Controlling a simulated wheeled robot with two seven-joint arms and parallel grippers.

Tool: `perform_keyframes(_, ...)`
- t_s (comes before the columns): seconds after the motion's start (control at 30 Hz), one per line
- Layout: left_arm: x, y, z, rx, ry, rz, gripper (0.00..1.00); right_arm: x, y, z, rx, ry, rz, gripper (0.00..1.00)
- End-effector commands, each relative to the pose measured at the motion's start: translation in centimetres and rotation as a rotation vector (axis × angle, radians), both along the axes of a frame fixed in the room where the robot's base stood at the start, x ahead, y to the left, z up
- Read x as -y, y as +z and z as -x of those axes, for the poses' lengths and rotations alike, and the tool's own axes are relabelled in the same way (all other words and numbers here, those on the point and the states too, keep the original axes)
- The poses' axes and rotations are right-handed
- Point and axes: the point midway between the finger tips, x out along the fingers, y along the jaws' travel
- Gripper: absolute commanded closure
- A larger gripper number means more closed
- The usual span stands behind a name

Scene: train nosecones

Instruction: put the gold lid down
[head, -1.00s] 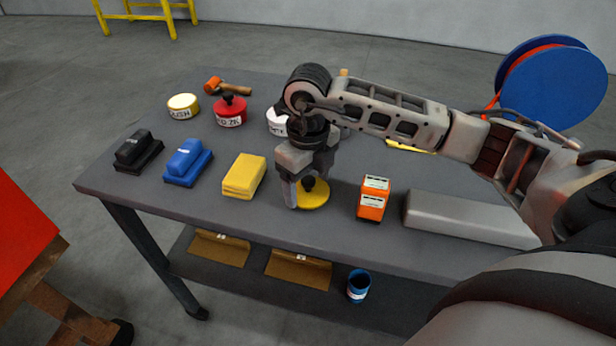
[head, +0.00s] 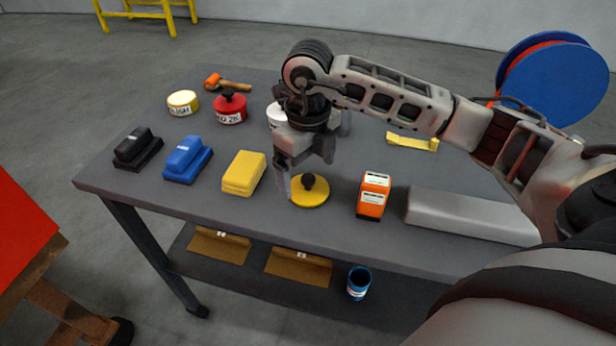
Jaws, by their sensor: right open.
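The gold lid (head: 310,193) is a round yellow disc with a dark knob on top. It lies flat on the grey table (head: 270,218) near its front edge, between a yellow block and an orange box. My right gripper (head: 304,178) is open and empty, just above and behind the lid, with its fingers apart from the knob. My left gripper is not in view.
Left of the lid are a yellow block (head: 244,173), a blue block (head: 187,160) and a black block (head: 138,148). An orange box (head: 373,196) and a long grey block (head: 470,216) are to the right. Tins, including a red one (head: 230,108), stand behind.

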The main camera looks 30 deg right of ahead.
Motion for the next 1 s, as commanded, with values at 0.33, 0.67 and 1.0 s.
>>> perform_keyframes(0.33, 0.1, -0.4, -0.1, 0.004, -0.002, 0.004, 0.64, 0.0, 7.3, -0.1, 0.006, 0.000, 0.000, 0.05)
perform_keyframes(0.67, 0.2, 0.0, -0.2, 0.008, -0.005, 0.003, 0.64, 0.0, 9.2, 0.0, 0.000, -0.002, 0.001, 0.05)
perform_keyframes(1.0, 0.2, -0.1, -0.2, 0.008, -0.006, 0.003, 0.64, 0.0, 9.1, 0.0, 0.000, -0.001, 0.000, 0.05)
